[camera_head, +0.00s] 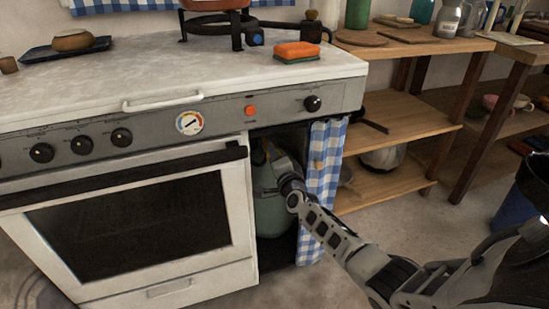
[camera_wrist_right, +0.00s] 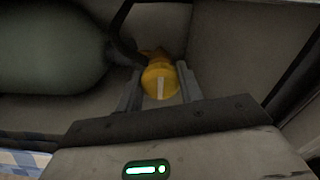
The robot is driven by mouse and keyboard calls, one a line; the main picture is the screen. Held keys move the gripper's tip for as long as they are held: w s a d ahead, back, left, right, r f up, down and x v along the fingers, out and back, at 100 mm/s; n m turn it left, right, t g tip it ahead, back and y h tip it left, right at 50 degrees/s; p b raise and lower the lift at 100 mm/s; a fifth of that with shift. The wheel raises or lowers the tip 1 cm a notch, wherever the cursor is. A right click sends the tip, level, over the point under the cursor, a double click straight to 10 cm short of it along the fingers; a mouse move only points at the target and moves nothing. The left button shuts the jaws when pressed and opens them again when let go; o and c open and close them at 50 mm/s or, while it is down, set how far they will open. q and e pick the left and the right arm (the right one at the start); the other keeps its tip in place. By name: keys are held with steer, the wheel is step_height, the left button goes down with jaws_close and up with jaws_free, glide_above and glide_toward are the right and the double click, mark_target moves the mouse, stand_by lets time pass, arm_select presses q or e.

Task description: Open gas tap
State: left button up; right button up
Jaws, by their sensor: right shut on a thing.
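The grey-green gas bottle (camera_head: 266,205) stands in the open compartment at the right end of the stove. It also shows at the left of the right wrist view (camera_wrist_right: 50,50), lying sideways in the picture. The yellow gas tap (camera_wrist_right: 160,80), with a pale line across its face, is between the two fingers of my right gripper (camera_wrist_right: 160,88), which is shut on it. In the head view my right gripper (camera_head: 272,155) reaches into the compartment at the top of the bottle, and the tap is hidden there. My left gripper is not in view.
A blue checked curtain (camera_head: 322,180) hangs at the compartment's right side, close to my right arm. The white stove (camera_head: 130,215) is to the left. An orange sponge (camera_head: 296,50) lies on the worktop. Wooden shelves (camera_head: 395,125) stand to the right.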

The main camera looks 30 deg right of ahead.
steer(key=o, duration=1)
steer(key=shift+a, duration=0.1)
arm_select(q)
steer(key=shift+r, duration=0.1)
arm_select(e)
steer(key=shift+s, duration=0.25)
arm_select(q)
steer(key=p, duration=0.2)
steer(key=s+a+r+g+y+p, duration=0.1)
steer(key=p, duration=0.2)
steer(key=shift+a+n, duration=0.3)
arm_select(e)
steer(key=v, duration=1.5)
steer(key=shift+s, duration=0.25)
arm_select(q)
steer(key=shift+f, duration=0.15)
arm_select(e)
steer(key=shift+f, duration=0.1)
